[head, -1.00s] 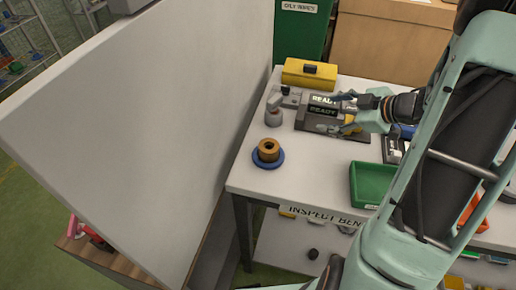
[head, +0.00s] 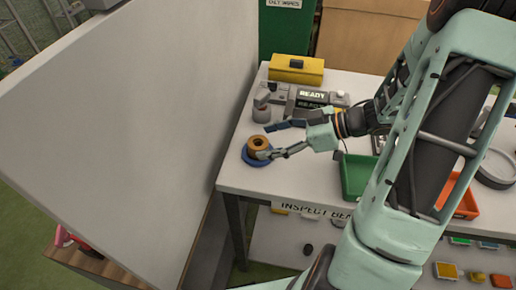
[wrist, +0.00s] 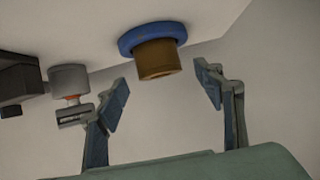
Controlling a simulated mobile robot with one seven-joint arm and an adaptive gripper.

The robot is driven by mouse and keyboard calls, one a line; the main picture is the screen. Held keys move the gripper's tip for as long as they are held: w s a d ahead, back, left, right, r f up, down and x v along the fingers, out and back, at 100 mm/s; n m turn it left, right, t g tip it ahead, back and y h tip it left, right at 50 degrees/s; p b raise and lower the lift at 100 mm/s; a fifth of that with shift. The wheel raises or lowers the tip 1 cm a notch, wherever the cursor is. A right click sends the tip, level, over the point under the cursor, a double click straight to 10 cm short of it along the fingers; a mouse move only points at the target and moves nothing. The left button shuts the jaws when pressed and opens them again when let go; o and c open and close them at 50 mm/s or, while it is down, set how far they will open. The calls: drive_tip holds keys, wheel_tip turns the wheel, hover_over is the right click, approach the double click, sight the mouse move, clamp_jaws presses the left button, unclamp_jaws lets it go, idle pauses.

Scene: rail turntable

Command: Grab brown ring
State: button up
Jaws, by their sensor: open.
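The brown ring (head: 258,144) sits on a round blue base (head: 250,161) near the left end of the white bench. My gripper (head: 269,140) is open and comes in from the right, with its fingers pointing left. In the head view the nearer finger overlaps the ring's right edge in the picture. In the wrist view the brown ring (wrist: 158,60) and its blue base (wrist: 150,36) lie ahead, between the two open fingertips (wrist: 164,82) in the picture and slightly beyond them. Nothing is held.
A grey cylindrical fixture (head: 262,108) stands just behind the ring, with a device reading READY (head: 312,95) and a yellow box (head: 296,69) farther back. A green tray (head: 354,176) lies to the right. A tall white panel (head: 130,120) rises left of the bench.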

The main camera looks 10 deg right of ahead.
sight(254, 145)
drive_tip(key=x, duration=0.3)
drive_tip(key=shift+w+a+f, duration=0.1)
drive_tip(key=shift+a+f, duration=0.2)
drive_tip(key=shift+f, duration=0.05)
drive_tip(key=c, duration=1.7)
